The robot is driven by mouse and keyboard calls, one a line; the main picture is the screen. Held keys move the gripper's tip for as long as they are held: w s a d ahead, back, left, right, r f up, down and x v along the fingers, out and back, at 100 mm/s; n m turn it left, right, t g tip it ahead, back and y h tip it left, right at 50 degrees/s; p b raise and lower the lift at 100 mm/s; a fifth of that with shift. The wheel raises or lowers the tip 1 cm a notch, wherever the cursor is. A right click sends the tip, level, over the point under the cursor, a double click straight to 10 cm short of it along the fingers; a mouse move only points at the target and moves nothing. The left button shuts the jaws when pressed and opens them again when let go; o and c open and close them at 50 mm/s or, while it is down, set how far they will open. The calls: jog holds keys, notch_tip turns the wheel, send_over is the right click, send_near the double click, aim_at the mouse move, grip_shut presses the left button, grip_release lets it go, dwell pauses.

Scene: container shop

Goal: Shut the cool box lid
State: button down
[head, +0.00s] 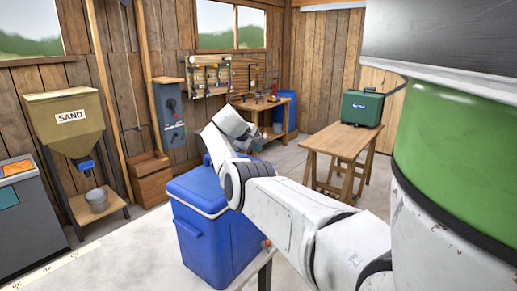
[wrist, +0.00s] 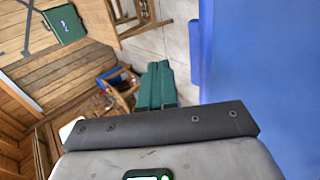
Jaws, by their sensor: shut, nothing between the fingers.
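The blue cool box (head: 205,245) stands left of centre in the head view, with a white band around its top. A flat blue top (head: 192,187) shows above the band. My arm crosses in front of its right side and hides part of it, so I cannot tell how far the lid is open. In the wrist view a large plain blue surface (wrist: 262,70) of the box fills the right side, close beside my gripper. My gripper (wrist: 156,68) has its green fingers together, shut and empty, left of that surface and apart from it.
A wooden table (head: 340,142) with a green case (head: 362,108) stands to the right. A workbench (head: 258,104) stands at the back wall. A sand hopper (head: 70,120) and a grey cabinet (head: 28,215) are at the left. Open floor (head: 130,230) lies left of the box.

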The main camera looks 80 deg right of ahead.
notch_tip(320, 180, up, 10)
jog(key=b, duration=0.3)
jog(key=shift+d+r, duration=0.15)
jog(key=shift+r, duration=0.1)
